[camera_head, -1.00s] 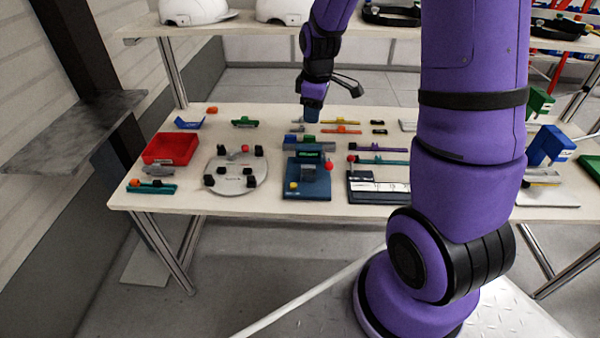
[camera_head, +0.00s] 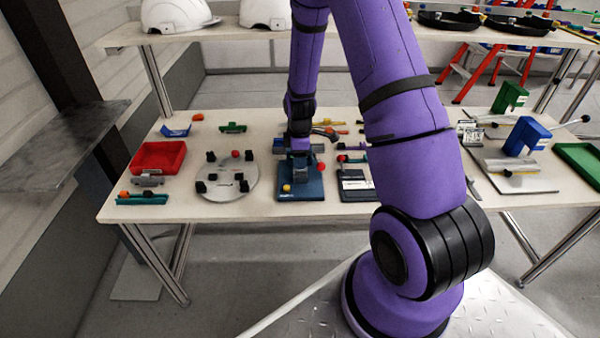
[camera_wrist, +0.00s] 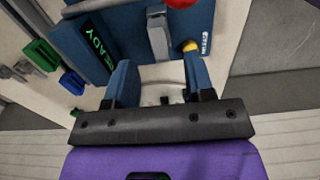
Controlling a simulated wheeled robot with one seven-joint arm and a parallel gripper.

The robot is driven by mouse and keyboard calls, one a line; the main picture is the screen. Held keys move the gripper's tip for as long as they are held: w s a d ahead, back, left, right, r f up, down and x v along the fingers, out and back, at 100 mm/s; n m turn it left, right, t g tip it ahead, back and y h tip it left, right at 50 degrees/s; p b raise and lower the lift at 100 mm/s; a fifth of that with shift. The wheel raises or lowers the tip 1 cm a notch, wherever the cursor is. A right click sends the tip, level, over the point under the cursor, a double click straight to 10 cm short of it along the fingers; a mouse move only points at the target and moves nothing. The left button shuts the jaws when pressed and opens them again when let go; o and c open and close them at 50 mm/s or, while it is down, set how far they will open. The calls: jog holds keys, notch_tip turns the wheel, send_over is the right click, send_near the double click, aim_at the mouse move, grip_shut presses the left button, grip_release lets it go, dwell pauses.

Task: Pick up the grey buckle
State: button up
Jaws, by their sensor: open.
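Small grey pieces (camera_wrist: 20,71) lie at the left of the wrist view beside a green clip (camera_wrist: 42,54) and a blue clip (camera_wrist: 72,82); one looks like the grey buckle, but I cannot tell for sure. My gripper (camera_wrist: 160,82) is open, its two blue fingers apart with nothing seen between them. In the wrist view the blue fixture (camera_wrist: 203,18) with a "READY" display and a grey upright part (camera_wrist: 158,37) lies just beyond the fingertips. In the head view my gripper (camera_head: 300,172) is over the fixture (camera_head: 303,190) and hides part of it.
A round grey plate (camera_head: 225,188) with black blocks and a red bin (camera_head: 158,157) are left of the fixture. A grey piece (camera_head: 147,181) lies below the bin. A blue bracket (camera_head: 528,138) stands at right. The table's front edge is clear.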

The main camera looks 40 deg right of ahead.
aim_at(300, 174)
jog(key=shift+f, duration=2.7)
grip_shut()
